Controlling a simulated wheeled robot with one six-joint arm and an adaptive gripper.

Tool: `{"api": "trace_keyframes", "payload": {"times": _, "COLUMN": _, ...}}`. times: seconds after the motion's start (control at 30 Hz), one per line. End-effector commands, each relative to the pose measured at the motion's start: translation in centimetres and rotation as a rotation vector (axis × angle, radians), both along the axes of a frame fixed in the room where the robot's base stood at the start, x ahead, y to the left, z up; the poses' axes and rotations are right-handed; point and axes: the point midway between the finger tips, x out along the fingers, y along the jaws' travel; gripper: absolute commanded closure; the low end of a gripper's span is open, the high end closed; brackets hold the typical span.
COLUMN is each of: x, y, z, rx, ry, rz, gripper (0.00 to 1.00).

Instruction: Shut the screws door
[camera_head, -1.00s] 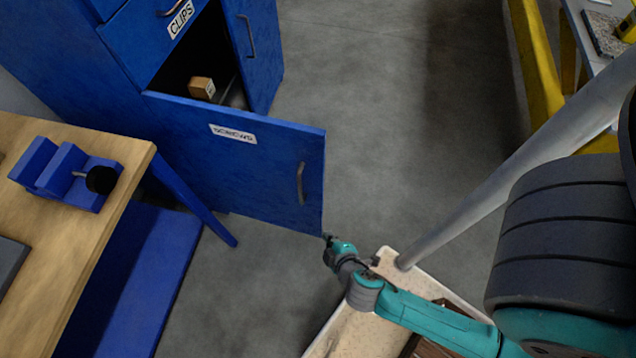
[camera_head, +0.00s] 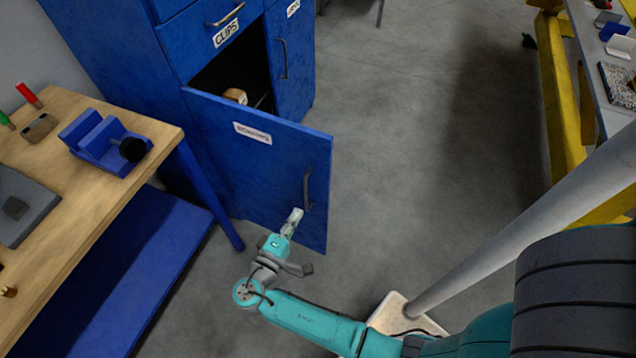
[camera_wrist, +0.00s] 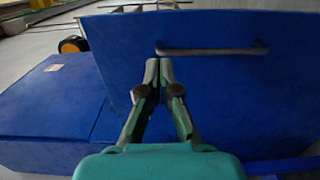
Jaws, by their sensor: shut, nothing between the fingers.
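The blue screws door (camera_head: 235,160), with a white label, stands open from the blue cabinet, showing the dark compartment behind it. Its grey bar handle (camera_head: 308,188) is near the free edge. My gripper (camera_head: 296,216) is shut and empty in front of the door's outer face, just below and left of the handle in the head view. In the wrist view my gripper (camera_wrist: 159,62) points at the blue door (camera_wrist: 230,85), with its tips just below the handle (camera_wrist: 212,50). I cannot tell whether the fingertips touch the door.
A wooden workbench (camera_head: 60,235) with a blue vise (camera_head: 104,142) stands at the left, its blue leg close to the door. A small box (camera_head: 235,96) sits inside the compartment. Open grey floor (camera_head: 420,150) lies to the right, before a yellow-framed table (camera_head: 563,110).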

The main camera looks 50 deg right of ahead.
Motion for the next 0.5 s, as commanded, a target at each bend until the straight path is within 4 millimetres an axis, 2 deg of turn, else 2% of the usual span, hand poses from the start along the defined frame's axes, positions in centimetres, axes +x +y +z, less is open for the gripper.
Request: {"api": "trace_keyframes", "payload": {"times": 0.5, "x": 2.2, "y": -7.7, "z": -0.1, "rx": 0.003, "ry": 0.002, "rz": -0.004, "gripper": 1.0}}
